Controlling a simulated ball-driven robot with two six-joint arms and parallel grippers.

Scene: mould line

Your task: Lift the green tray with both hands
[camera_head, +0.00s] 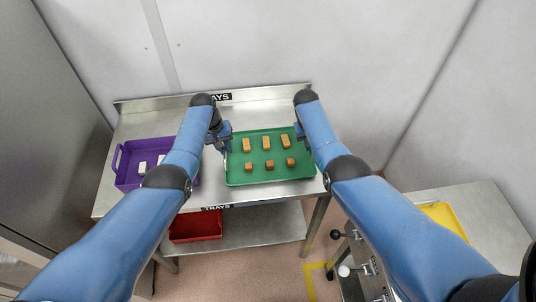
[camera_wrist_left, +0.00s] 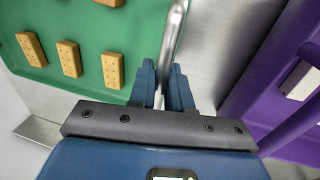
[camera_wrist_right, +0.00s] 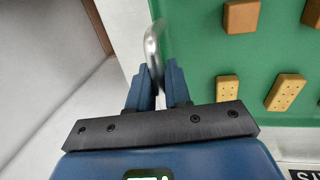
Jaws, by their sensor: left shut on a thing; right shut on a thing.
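The green tray (camera_head: 267,174) is on the steel table, and several brown biscuit-like blocks (camera_head: 268,143) stand or lie on it in two rows. I cannot tell whether it touches the table. My left gripper (camera_head: 226,140) is at its left side; in the left wrist view the fingers (camera_wrist_left: 164,85) are shut on a metal handle (camera_wrist_left: 172,40). My right gripper (camera_head: 300,130) is at its right side, partly hidden by my arm; in the right wrist view the fingers (camera_wrist_right: 157,85) are shut on the other metal handle (camera_wrist_right: 153,45).
A purple tray (camera_head: 126,175) with white blocks sits left on the steel table (camera_head: 215,190). A red tray (camera_head: 196,226) is on the lower shelf. A yellow tray (camera_head: 446,218) lies on a surface at the right. A raised edge and wall stand behind the table.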

